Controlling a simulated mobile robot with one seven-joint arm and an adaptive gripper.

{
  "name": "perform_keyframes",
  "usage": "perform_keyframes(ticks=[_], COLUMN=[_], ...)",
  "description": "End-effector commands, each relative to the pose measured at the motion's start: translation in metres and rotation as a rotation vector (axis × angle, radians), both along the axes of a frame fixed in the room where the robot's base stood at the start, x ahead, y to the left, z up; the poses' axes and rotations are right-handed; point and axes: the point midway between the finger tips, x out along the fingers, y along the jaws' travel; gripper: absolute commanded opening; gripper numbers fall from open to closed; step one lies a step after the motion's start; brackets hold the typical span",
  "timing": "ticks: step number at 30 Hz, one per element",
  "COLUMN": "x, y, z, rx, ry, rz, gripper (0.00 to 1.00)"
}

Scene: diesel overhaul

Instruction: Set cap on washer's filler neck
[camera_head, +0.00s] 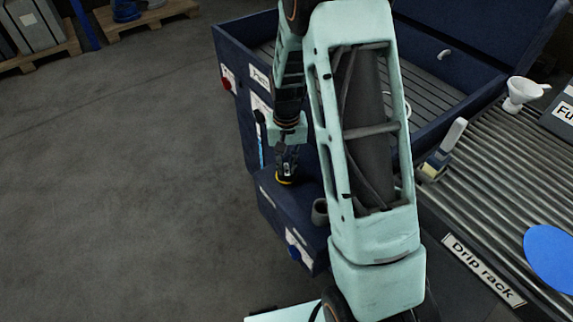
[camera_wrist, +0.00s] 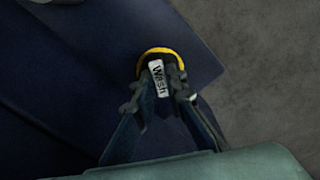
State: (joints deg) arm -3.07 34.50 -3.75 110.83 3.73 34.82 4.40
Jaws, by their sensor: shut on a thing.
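The washer (camera_head: 240,75) is a dark blue cabinet with an open-lidded basin and a lower box (camera_head: 292,225) at its front. My gripper (camera_head: 287,168) points down over the lower box, and its fingers are shut on the cap. The cap's yellow rim (camera_head: 284,181) shows just under the fingertips. In the wrist view the cap (camera_wrist: 153,52) has a yellow edge and a white "Wash" label between my fingers (camera_wrist: 162,90). What lies directly beneath the cap is hidden, and I cannot tell whether it touches anything. A short grey upright cylinder (camera_head: 320,210) stands on the box right of the cap, possibly the filler neck.
My arm crosses the middle of the head view and hides part of the washer. The roller drip rack (camera_head: 500,185) at right carries a white funnel (camera_head: 522,94), a brush-like tool (camera_head: 440,155) and a blue disc (camera_head: 551,258). Open floor (camera_head: 120,180) lies at left.

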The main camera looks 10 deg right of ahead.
Motion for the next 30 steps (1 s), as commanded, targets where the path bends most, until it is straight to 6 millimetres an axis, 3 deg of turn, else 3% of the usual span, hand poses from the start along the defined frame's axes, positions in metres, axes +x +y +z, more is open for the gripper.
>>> perform_keyframes(ticks=[13, 14, 19, 30], x=[0.0005, 0.0005, 0.0004, 0.0008], y=[-0.0001, -0.0001, -0.0001, 0.0], z=[0.0004, 0.0004, 0.0004, 0.0054], rx=[0.0, 0.0, 0.0, 0.0], ry=[-0.001, -0.001, -0.001, -0.002], rz=[0.0, 0.0, 0.0, 0.0], gripper=[0.0, 0.13, 0.31, 0.32])
